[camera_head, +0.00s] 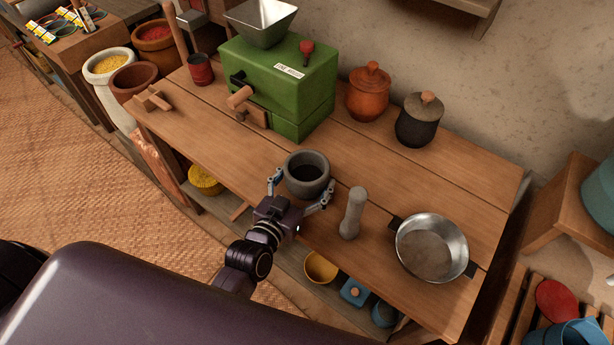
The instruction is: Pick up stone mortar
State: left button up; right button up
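The stone mortar (307,171) is a dark grey round bowl standing upright near the front edge of the wooden table (245,160). My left gripper (302,189) is at the mortar's near side, its two fingers spread, one at the left and one at the right of the bowl. I cannot tell whether the fingers touch the stone. My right gripper does not show.
A metal pan (432,247) lies right of the pestle. A green mill (280,80) with a metal hopper stands behind the mortar. An orange lidded jar (367,95) and a black lidded jar (418,122) stand near the wall. Bare planks lie between them and the mortar.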

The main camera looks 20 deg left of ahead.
pick_arm(q)
jog(key=c, duration=1)
jog(key=shift+r, duration=0.15)
jog(key=shift+c, duration=0.5)
jog(key=shift+r, duration=0.1)
notch_tip(320, 180, up, 20)
jog(key=p, duration=0.2)
